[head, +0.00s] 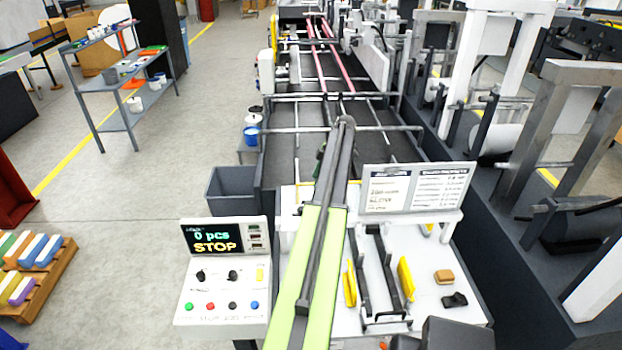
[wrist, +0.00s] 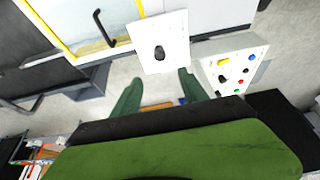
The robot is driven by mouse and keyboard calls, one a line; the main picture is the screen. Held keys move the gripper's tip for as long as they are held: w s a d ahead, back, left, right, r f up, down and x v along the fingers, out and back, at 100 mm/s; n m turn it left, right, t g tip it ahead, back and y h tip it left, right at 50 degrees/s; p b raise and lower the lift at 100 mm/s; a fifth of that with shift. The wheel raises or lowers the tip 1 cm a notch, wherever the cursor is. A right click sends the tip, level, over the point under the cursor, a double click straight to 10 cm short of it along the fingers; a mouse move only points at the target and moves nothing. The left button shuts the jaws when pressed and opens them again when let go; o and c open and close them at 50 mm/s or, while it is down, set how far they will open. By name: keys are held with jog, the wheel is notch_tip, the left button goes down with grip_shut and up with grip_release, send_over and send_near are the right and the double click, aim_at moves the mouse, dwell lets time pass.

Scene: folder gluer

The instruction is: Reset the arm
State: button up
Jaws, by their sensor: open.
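My arm (head: 312,250) reaches forward in the head view, from the bottom edge up past the white worktable to the machine. My gripper (wrist: 160,90) shows in the wrist view as two dark green fingers spread apart, with nothing between them. A white plate with a dark knob (wrist: 159,53) appears just above the fingertips in that view; whether they touch it I cannot tell. In the head view my gripper is mostly hidden behind the arm.
A control panel (head: 223,290) reading "0 pcs STOP" stands left of my arm. A worktable (head: 455,270) on the right holds yellow pieces, a tan block (head: 444,277) and a sign (head: 412,190). A grey bin (head: 232,190) stands beside the machine.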

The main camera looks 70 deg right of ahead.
jog(key=shift+v, duration=0.85)
jog(key=shift+f, duration=0.1)
